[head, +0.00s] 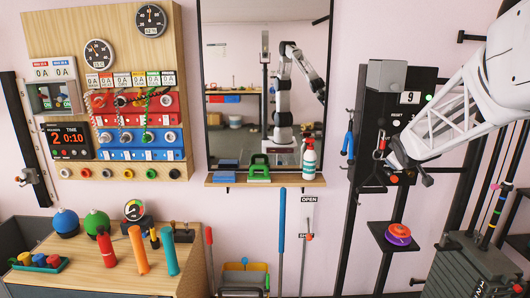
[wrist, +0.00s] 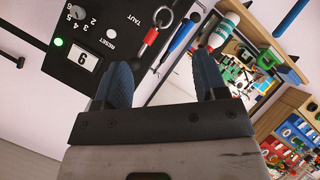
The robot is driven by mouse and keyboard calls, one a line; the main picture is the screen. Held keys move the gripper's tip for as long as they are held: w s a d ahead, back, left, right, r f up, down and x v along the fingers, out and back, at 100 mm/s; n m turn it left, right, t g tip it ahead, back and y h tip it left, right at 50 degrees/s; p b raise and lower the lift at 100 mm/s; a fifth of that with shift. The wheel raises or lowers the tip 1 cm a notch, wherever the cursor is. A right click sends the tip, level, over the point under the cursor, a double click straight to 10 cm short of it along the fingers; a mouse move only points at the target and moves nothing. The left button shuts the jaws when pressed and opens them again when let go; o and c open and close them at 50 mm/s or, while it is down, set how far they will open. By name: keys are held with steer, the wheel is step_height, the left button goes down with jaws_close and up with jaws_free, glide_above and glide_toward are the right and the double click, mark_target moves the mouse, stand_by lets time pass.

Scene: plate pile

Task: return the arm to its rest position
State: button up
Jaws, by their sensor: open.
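My gripper (head: 409,168) is at the right in the head view, at the end of my white arm, in front of the lower part of a black panel (head: 372,120). In the wrist view my gripper (wrist: 163,62) shows two dark blue fingers spread apart, with nothing held between them. The black panel (wrist: 70,30) carries a counter reading 9, a lit green lamp and the words RESET and TAUT. A red-and-metal clip (wrist: 150,37) hangs beyond the fingers, apart from them as far as I can tell.
A small shelf (head: 380,240) below my gripper bears a purple and orange disc (head: 398,232). A dark plate stack (head: 470,270) and black posts stand at the right. A mirror (head: 225,50), ledge (head: 230,182) and wooden cabinet (head: 110,275) lie left. Open space lies before the mirror.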

steer(key=s+a+f+m+g+y, duration=0.1)
steer(key=s+a+f+m+g, duration=0.1)
steer(key=s+a, duration=0.6)
steer(key=s+a+f+m+g+y, duration=0.1)
steer(key=s+a+f+g, duration=0.3)
steer(key=s, duration=1.8)
steer(key=s+a+f+m+g+y, duration=0.1)
steer(key=s+a+f+m+g, duration=0.2)
steer(key=s+a, duration=0.8)
steer(key=s+f, duration=0.1)
steer(key=s, duration=0.3)
steer(key=shift+s+a+m+y, duration=0.2)
steer(key=shift+a+m+y, duration=0.1)
steer(key=shift+m, duration=0.1)
steer(key=shift+c, duration=0.5)
